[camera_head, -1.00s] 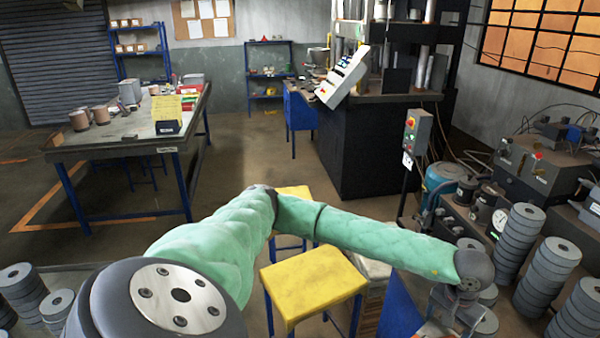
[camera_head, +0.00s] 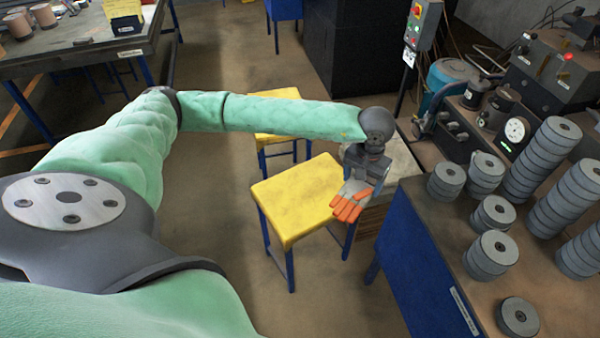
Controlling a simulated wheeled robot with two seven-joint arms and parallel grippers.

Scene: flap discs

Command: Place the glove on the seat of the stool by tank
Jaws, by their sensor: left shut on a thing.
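My left gripper (camera_head: 362,177) is shut on a glove (camera_head: 350,204) with orange fingers and a pale grey back. The glove hangs from it, fingers down and to the left. In the picture it overlaps the right edge of the near stool's yellow seat (camera_head: 292,200); I cannot tell whether it touches. A second stool with a yellow seat (camera_head: 270,139) stands behind, partly hidden by my left arm. A blue-teal tank (camera_head: 437,84) stands beyond the gripper, to the right. My right gripper is not in view.
A bench (camera_head: 447,262) with blue sides and several stacks of grey discs (camera_head: 492,255) stands right of the near stool. A pale stack (camera_head: 398,165) is just behind the gripper. A worktable (camera_head: 80,58) is at the far left. The near seat is bare.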

